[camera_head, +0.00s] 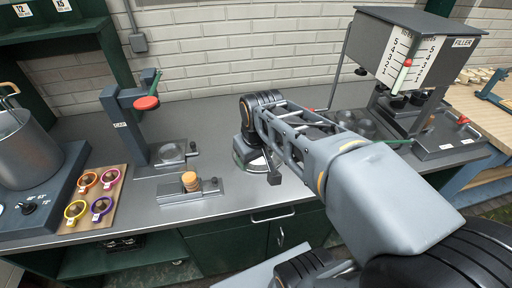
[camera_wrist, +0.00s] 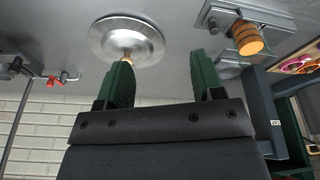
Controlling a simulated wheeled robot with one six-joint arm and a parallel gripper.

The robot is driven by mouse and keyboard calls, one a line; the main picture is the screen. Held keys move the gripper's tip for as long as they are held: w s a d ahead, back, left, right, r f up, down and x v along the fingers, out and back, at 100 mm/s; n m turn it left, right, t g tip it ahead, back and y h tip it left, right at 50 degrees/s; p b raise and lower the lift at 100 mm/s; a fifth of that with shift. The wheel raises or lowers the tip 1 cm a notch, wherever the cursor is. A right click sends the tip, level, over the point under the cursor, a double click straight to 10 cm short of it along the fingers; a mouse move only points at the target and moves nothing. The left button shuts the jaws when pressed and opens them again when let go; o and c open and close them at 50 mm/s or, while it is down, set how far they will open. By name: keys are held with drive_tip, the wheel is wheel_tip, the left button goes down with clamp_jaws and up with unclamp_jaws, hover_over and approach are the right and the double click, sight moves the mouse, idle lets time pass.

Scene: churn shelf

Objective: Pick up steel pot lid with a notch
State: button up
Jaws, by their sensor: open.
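The steel pot lid (camera_wrist: 105,38) is a round, shiny disc with a small tan knob, seen in the wrist view lying on the grey counter. My gripper (camera_wrist: 160,62) is open and empty, its two green fingers spread apart. The lid lies beyond the fingertips, mostly to the left of the gap. Its knob is close to the left fingertip, which partly overlaps it; I cannot tell whether they touch. I cannot make out the notch. In the head view my gripper (camera_head: 250,160) is low over the counter, and my arm hides much of that spot.
A steel fixture with a wooden cylinder (camera_head: 190,181) stands left of my gripper, with a capping stand (camera_head: 137,125) behind it. A tray of colored rings (camera_head: 73,228) and a pot (camera_head: 25,150) are farther left. The filler machine (camera_head: 405,55) stands right. Bare counter lies behind.

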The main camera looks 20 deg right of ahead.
drive_tip(key=w+d+n+g+b, duration=0.15)
drive_tip(key=w+d, duration=0.25)
drive_tip(key=w, duration=0.4)
drive_tip(key=w+d+n+g+b, duration=0.1)
drive_tip(key=w+d+n+b, duration=0.15)
drive_tip(key=w+d, duration=0.4)
drive_tip(key=shift+n+g, duration=0.25)
drive_tip(key=shift+n, duration=0.25)
drive_tip(key=f, duration=0.2)
drive_tip(key=w+a+f, duration=0.1)
drive_tip(key=f, duration=0.2)
drive_tip(key=w+f, duration=0.1)
drive_tip(key=f, duration=0.1)
drive_tip(key=shift+w+a+f+b, duration=0.2)
drive_tip(key=shift+w+b, duration=0.05)
drive_tip(key=shift+b, duration=0.15)
drive_tip(key=shift+d+f, duration=0.15)
drive_tip(key=shift+f, duration=3.1)
drive_tip(key=c, duration=1)
drive_tip(key=shift+c, duration=0.6)
drive_tip(key=shift+r, duration=0.1)
